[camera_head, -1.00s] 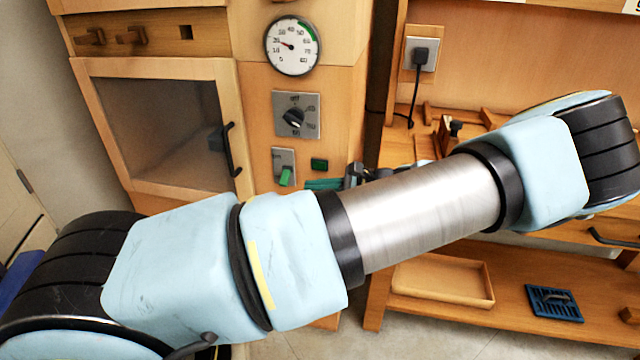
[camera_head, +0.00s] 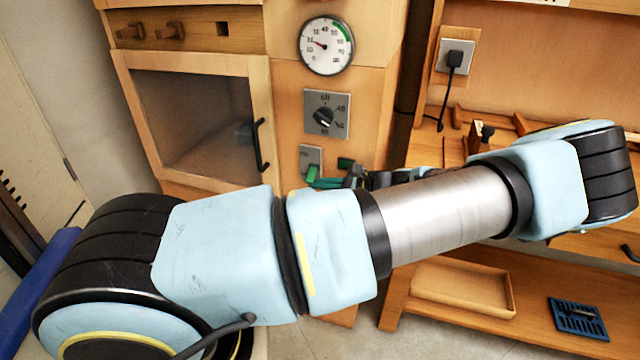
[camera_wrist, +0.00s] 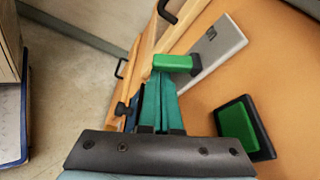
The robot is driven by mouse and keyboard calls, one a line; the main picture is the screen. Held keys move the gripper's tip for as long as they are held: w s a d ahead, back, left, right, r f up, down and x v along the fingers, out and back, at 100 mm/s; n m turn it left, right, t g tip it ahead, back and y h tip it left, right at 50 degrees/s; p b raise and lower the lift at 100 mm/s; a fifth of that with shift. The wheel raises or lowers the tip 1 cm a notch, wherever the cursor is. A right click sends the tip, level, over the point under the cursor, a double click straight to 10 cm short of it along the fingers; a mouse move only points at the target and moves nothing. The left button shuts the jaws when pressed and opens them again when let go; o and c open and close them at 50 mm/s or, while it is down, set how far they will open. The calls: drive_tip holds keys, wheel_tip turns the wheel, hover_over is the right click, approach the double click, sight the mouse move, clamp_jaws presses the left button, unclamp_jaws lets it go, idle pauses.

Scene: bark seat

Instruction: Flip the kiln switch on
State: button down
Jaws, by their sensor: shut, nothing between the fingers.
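The kiln switch is a grey plate (camera_head: 311,156) with a green lever (camera_head: 313,173) at its lower end, on the wooden panel right of the kiln door. In the wrist view the plate (camera_wrist: 218,48) and lever (camera_wrist: 175,63) stand just beyond my fingertips. My gripper (camera_wrist: 162,76) has teal fingers pressed together with nothing between them. The tips are at the lever and seem to touch it; a small gap cannot be ruled out. In the head view my gripper (camera_head: 312,183) partly covers the lever's lower side. A green lamp (camera_wrist: 239,124) in a dark frame sits beside the switch.
The kiln door (camera_head: 195,120) has a dark window and black handle. Above the switch are a rotary knob (camera_head: 324,116) and a round gauge (camera_head: 326,45). A workbench with a wooden tray (camera_head: 462,286) and blue rack (camera_head: 578,318) below stands right.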

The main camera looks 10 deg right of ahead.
drive_tip(key=shift+s+r+m+g+p, duration=0.1)
drive_tip(key=shift+r+m+g+p, duration=0.2)
drive_tip(key=shift+m+p, duration=0.25)
drive_tip(key=shift+a+r, duration=0.1)
drive_tip(key=m+p, duration=0.1)
drive_tip(key=r+m+g+p, duration=0.1)
drive_tip(key=p, duration=0.1)
drive_tip(key=shift+s+a+r+y, duration=0.15)
drive_tip(key=shift+s+r+y, duration=0.05)
drive_tip(key=shift+s+y, duration=0.1)
drive_tip(key=shift+s+r+p, duration=0.1)
drive_tip(key=shift+p, duration=0.2)
drive_tip(key=shift+r, duration=0.1)
